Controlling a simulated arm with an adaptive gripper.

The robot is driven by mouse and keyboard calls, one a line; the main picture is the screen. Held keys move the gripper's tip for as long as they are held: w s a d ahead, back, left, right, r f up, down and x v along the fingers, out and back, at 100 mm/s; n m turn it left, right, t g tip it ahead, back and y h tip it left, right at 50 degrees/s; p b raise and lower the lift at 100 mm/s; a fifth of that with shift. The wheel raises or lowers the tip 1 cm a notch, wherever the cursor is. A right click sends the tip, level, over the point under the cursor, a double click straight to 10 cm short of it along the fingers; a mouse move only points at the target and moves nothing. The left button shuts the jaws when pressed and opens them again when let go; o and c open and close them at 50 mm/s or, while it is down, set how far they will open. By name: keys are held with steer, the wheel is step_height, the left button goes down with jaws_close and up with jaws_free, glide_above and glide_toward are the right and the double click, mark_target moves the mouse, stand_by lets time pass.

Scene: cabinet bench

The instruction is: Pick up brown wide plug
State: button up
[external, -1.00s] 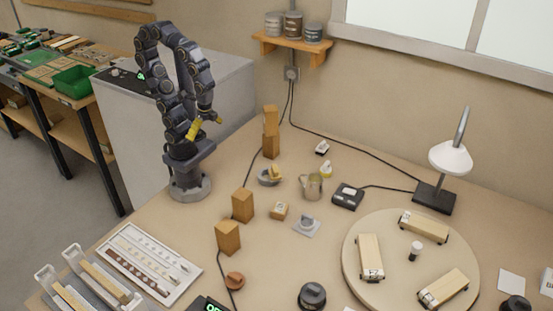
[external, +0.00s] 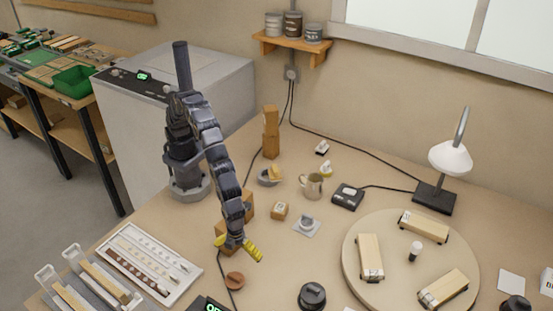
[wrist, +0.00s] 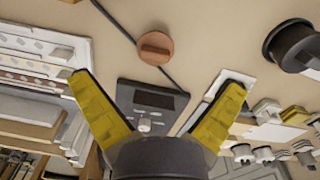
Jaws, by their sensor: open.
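The brown wide plug (external: 235,281) is a low round disc with a raised grip bar across its top. It lies on the bench near the front, beside a black cable. In the wrist view the plug (wrist: 155,47) is at the upper middle, beyond and between the fingertips, with nothing touching it. My gripper (external: 238,246) has yellow fingers spread wide and hangs above the bench, just behind the plug in the external view. In the wrist view my gripper (wrist: 158,82) is open and empty.
Wooden blocks (external: 248,205) stand right behind my gripper, partly hidden by it. A white sample tray (external: 150,262) lies to the left. A black round knob (external: 312,296) is to the right. A dark device with a display (external: 207,304) sits at the front edge of view.

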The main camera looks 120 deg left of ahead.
mark_target(234, 276)
steer(key=shift+m, duration=0.7)
steer(key=f, duration=0.1)
steer(key=d+f, duration=0.2)
steer(key=shift+w+d+f, duration=0.2)
steer(key=shift+w+f, duration=0.05)
steer(key=shift+w, duration=0.1)
steer(key=f, duration=0.4)
steer(key=s+f, duration=0.1)
steer(key=f, duration=0.1)
steer(key=shift+d+f, duration=0.25)
steer(key=shift+f, duration=0.1)
steer(key=shift+w+f, duration=0.1)
steer(key=shift+f, duration=0.2)
steer(key=c, duration=1.1)
